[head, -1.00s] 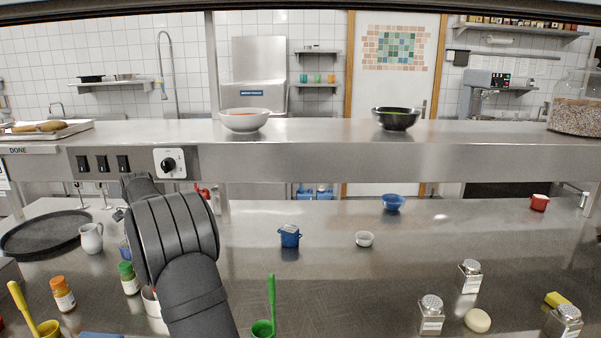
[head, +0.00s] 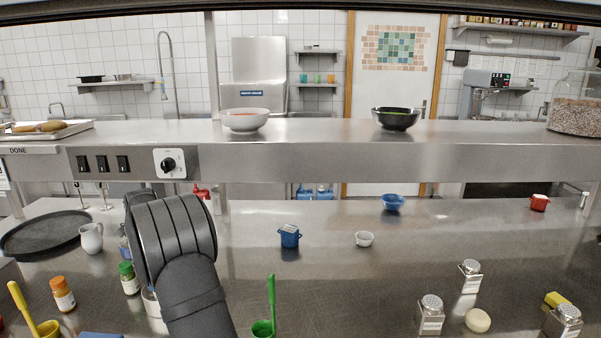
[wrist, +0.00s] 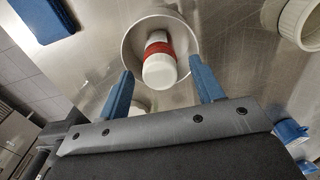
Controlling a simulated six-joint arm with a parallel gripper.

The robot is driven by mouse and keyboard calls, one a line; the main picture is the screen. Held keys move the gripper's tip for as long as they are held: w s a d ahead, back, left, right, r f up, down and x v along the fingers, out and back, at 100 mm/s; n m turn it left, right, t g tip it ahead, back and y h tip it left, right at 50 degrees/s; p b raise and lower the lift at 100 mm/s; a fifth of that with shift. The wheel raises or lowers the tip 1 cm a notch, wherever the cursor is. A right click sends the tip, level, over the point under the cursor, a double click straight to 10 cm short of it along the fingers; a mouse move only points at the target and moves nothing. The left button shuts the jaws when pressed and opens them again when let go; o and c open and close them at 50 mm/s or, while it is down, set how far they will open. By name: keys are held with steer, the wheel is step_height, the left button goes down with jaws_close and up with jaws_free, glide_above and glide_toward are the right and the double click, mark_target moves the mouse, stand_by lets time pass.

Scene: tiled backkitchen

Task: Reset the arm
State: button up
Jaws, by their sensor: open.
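My gripper (wrist: 161,66) is open in the wrist view, with its two blue fingers apart. A round pale bowl (wrist: 130,48) lies beyond the fingertips, and a white-capped item with a red band (wrist: 160,66) appears inside or over it. I see no contact between the fingers and this item. In the head view my dark arm stands at the left over the counter; its fingers are hidden there. A pale bowl (head: 153,308) is partly hidden behind the arm.
A green-capped jar (head: 129,279), white jug (head: 91,238) and dark round tray (head: 45,232) stand left of the arm. A green cup (head: 262,329) with an upright handle is close on its right. A steel shelf (head: 330,160) spans above.

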steer(key=d+r, duration=0.7)
steer(key=d, duration=0.5)
steer(key=s+d, duration=0.3)
steer(key=s, duration=1.1)
steer(key=s+a+f, duration=0.2)
steer(key=a+f, duration=0.6)
steer(key=a, duration=0.3)
steer(key=shift+f+m, duration=0.15)
steer(key=shift+m, duration=0.15)
